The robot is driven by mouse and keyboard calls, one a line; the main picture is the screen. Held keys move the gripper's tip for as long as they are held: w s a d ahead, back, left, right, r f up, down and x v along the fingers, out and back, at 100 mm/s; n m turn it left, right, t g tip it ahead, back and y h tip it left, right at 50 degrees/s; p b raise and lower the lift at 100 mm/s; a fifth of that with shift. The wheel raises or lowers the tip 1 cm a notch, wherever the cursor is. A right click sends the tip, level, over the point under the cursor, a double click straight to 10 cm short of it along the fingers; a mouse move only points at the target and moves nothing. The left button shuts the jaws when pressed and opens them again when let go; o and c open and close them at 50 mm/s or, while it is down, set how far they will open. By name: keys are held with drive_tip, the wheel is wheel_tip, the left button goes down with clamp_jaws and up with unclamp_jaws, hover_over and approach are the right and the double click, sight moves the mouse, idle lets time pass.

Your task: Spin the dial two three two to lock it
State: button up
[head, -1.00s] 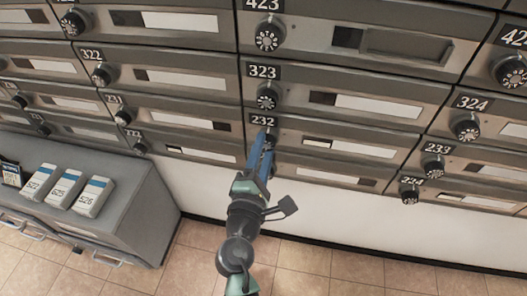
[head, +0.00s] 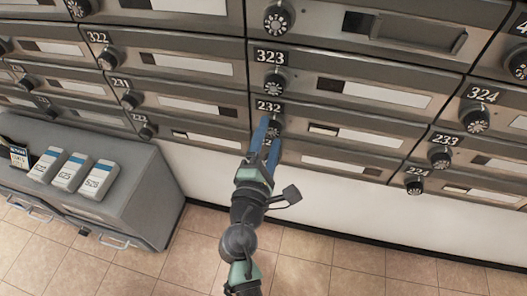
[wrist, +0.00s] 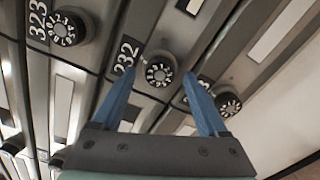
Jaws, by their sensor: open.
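The 232 dial, a round black knob with white numbers, sits between my fingertips in the wrist view (wrist: 160,72). In the head view it is partly covered by my fingers (head: 275,127), just below the 232 plate (head: 268,106). My gripper (wrist: 158,74) is open, with its two blue fingers on either side of the dial. In the head view my gripper (head: 270,130) reaches up to the 232 box. I cannot tell whether either finger touches the dial.
The 323 dial (wrist: 65,30) is to the left in the wrist view, and another dial (wrist: 228,102) is close to the right finger. In the head view a grey cabinet (head: 165,185) with several white boxes on top stands at the left. The tiled floor (head: 330,262) is clear.

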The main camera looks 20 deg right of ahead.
drive_tip(key=v, duration=1.2)
drive_tip(key=shift+s+a+p, duration=0.2)
drive_tip(key=shift+s+p, duration=0.05)
drive_tip(key=shift+p, duration=0.05)
drive_tip(key=w+a+r+m+t+y, duration=0.15)
drive_tip(key=w+r+m, duration=0.35)
drive_tip(key=r, duration=0.9)
drive_tip(key=w+a+r+m+t+y, duration=0.1)
drive_tip(key=w+r+m+t, duration=0.25)
drive_tip(key=r+m, duration=0.75)
drive_tip(key=s+a+r+t+y, duration=0.2)
drive_tip(key=s+r+t+y, duration=0.1)
drive_tip(key=r, duration=0.6)
drive_tip(key=s+a+r+t+y, duration=0.2)
drive_tip(key=s+r, duration=0.2)
drive_tip(key=r, duration=0.5)
drive_tip(key=s+a+r+t+y, duration=0.2)
drive_tip(key=s+r+t+y, duration=0.1)
drive_tip(key=r, duration=0.6)
wheel_tip(320, 180, up, 31)
drive_tip(key=p, duration=3.1)
drive_tip(key=shift+w+f+g, duration=0.25)
drive_tip(key=shift+g, duration=0.05)
drive_tip(key=shift+h, duration=0.25)
